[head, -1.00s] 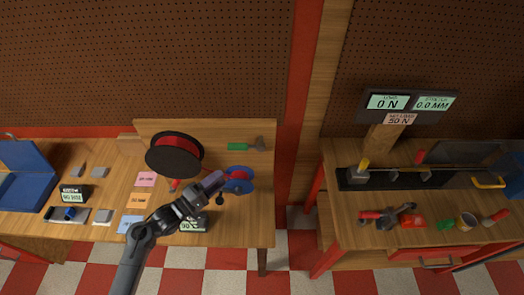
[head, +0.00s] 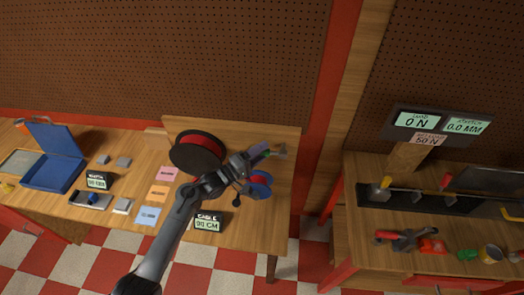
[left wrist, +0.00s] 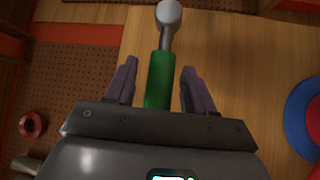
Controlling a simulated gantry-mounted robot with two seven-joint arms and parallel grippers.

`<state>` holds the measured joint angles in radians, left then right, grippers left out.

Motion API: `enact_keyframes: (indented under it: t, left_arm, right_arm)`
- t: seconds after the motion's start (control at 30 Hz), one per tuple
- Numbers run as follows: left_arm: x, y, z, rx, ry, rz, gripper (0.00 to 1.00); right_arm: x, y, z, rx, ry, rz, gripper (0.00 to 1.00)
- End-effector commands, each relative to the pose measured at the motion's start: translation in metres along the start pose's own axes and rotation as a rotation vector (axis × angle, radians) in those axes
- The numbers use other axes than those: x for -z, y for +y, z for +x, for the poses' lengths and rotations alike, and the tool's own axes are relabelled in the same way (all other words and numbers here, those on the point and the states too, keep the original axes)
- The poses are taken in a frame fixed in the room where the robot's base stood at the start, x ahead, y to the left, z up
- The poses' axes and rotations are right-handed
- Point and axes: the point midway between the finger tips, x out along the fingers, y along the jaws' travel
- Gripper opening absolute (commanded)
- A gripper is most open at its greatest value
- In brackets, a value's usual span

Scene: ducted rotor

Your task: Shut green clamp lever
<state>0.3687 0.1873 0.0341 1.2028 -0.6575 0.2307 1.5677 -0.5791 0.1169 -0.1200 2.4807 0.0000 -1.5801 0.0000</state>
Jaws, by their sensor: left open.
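The green clamp lever (left wrist: 160,80) shows in the left wrist view as a green handle on a grey metal stem with a rounded grey end. In the head view its grey end (head: 281,151) shows at the back right of the left bench, and the gripper hides most of the green handle. My left gripper (head: 262,156) is over the lever. In the left wrist view its two purple fingers (left wrist: 158,70) are open on either side of the green handle, with a visible gap on each side. My right gripper is not in view.
A black and red spool (head: 198,152) stands left of the gripper. A smaller blue and red spool (head: 259,185) is just in front of it. A cable display (head: 208,223) stands near the front edge. A second bench (head: 400,235) with tools lies right, across a gap.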

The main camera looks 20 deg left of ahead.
Motion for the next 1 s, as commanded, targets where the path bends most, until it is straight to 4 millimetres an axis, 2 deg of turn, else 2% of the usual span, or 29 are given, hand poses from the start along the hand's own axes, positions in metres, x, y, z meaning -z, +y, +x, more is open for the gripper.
enact_keyframes:
  t: [0.4,0.77,1.0]
  left_arm:
    - [-0.0003,-0.0002,0.0065,0.001,0.000,0.000,0.54]
    - [-0.0002,-0.0002,0.0062,0.001,0.000,0.000,0.00]
    - [0.0008,0.0001,0.0062,0.003,0.000,0.002,0.00]
  right_arm:
    - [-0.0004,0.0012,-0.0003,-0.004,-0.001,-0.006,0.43]
    - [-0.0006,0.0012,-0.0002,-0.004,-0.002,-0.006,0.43]
    - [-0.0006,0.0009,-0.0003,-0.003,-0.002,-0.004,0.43]
